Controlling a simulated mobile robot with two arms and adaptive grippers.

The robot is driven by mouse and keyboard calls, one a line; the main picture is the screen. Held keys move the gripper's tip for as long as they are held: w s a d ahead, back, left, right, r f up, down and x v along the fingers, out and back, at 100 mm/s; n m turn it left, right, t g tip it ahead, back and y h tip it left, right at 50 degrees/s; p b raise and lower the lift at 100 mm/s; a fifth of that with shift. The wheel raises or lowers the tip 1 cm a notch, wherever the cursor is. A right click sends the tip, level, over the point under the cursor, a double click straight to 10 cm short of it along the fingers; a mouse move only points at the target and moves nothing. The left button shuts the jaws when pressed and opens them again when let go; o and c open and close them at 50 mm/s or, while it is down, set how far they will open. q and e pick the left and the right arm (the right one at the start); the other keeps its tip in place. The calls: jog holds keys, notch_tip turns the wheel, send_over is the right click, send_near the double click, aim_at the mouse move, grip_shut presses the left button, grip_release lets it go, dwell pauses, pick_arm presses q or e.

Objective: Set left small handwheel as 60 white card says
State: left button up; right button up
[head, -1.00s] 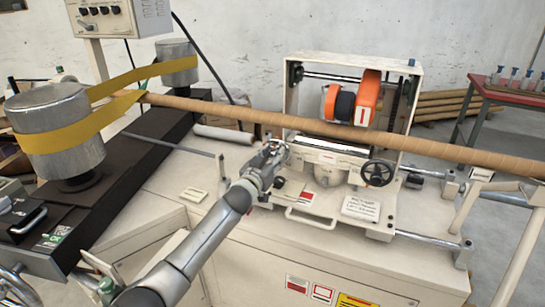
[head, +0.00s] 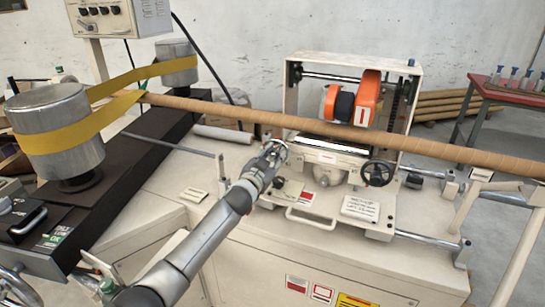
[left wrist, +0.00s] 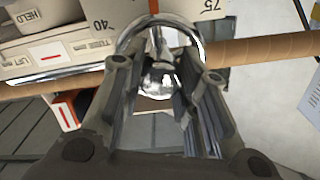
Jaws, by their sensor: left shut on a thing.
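The left small handwheel is a shiny chrome wheel at the left side of the winder's carriage. Its rim (head: 284,146) shows just past my left gripper (head: 272,158) in the head view. In the left wrist view the chrome ring and hub of the handwheel (left wrist: 160,30) sit at the fingertips, and my left gripper (left wrist: 160,82) is shut on it. Pale marks with the numbers 40 and 75 show beside the wheel in that view. A white card (head: 361,208) lies on the machine top, its print too small to read. My right gripper is not in view.
A black spoked handwheel (head: 378,173) is at the carriage's right side. A long brown tube (head: 230,112) runs across above the gripper. A white handle bar (head: 310,220) is in front. A smaller card (head: 193,195) lies to the left of my arm.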

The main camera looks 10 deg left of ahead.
pick_arm(q)
jog(key=shift+m, duration=1.6)
jog(key=shift+f, duration=0.1)
jog(key=o, duration=1)
jog(key=s+a, duration=0.2)
jog(key=s, duration=0.9)
jog(key=shift+s+a, duration=0.15)
jog(key=shift+s, duration=0.25)
jog(key=shift+f, duration=0.1)
